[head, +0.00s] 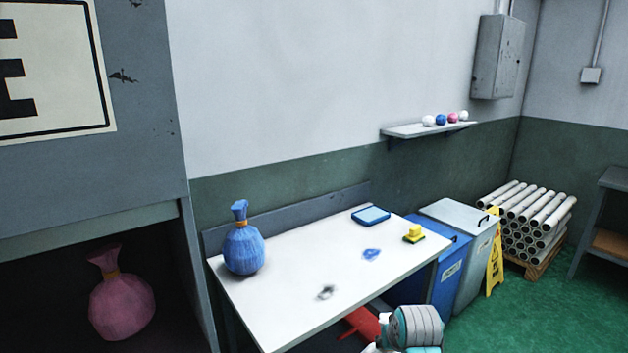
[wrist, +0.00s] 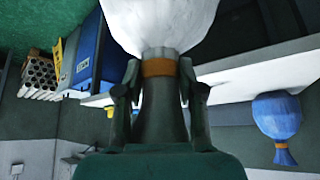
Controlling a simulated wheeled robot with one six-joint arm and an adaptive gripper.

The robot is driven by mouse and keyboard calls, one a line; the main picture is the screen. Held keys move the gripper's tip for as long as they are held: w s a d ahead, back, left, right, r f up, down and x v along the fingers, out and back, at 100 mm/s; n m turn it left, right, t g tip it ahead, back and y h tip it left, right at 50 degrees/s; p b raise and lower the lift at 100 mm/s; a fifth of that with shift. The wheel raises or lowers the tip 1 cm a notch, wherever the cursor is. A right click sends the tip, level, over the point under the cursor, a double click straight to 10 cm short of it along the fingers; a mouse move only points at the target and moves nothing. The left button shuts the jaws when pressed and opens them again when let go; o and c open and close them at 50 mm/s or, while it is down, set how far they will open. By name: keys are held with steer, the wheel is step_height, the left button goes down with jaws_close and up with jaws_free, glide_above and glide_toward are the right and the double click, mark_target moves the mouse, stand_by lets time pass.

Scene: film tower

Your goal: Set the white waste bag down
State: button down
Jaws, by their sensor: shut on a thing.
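The white waste bag (wrist: 160,22) fills the top middle of the wrist view, which shows the room upside down. Its neck has an orange-brown tie (wrist: 159,67). My gripper (wrist: 160,90) is shut on the bag's dark gathered neck, one finger on each side. The far part of the bag runs out of the picture. In the head view only part of my arm shows at the bottom edge, in front of the table; I cannot make out the bag there.
A white-topped table (head: 300,290) carries a blue bag (head: 243,248), a blue tray (head: 371,215), a yellow sponge (head: 414,234), a blue cloth (head: 371,255) and a dark smudge (head: 326,292). A pink bag (head: 122,302) sits in the left recess. Bins (head: 462,222) stand right of the table.

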steer(key=s+f, duration=1.2)
steer(key=s, duration=0.3)
steer(key=s+f, duration=0.3)
steer(key=f, duration=0.9)
steer(key=shift+f, duration=0.2)
